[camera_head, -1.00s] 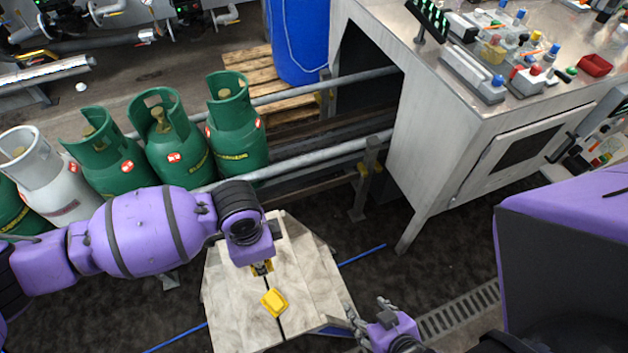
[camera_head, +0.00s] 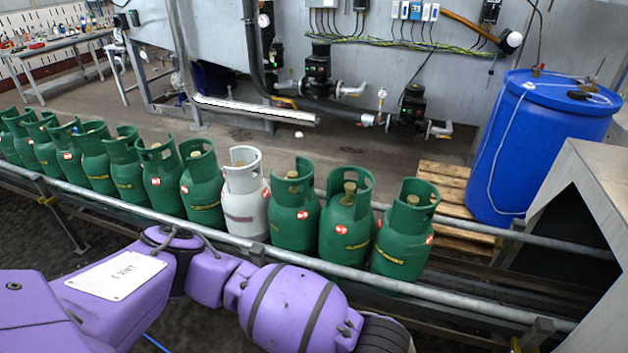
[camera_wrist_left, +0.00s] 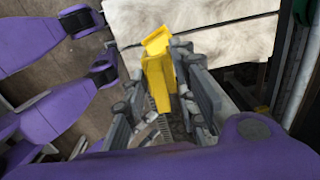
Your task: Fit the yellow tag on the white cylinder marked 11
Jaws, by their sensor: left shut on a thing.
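The white cylinder (camera_head: 246,208) stands upright in a row of green cylinders on the conveyor in the head view. Its number is too small to read, and it bears a red-and-white sticker. The yellow tag (camera_wrist_left: 157,78) is between the fingers of my left gripper (camera_wrist_left: 168,92) in the left wrist view. That gripper is shut on the tag, in front of a pale surface. In the head view my left arm crosses the bottom, and its gripper is out of frame. My right gripper is not clearly in either view.
Green cylinders (camera_head: 294,213) stand close on both sides of the white one. A metal rail (camera_head: 400,293) runs in front of the row. A blue barrel (camera_head: 545,150) stands on a wooden pallet (camera_head: 445,180) at the right. A pale worktop (camera_wrist_left: 200,18) shows in the wrist view.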

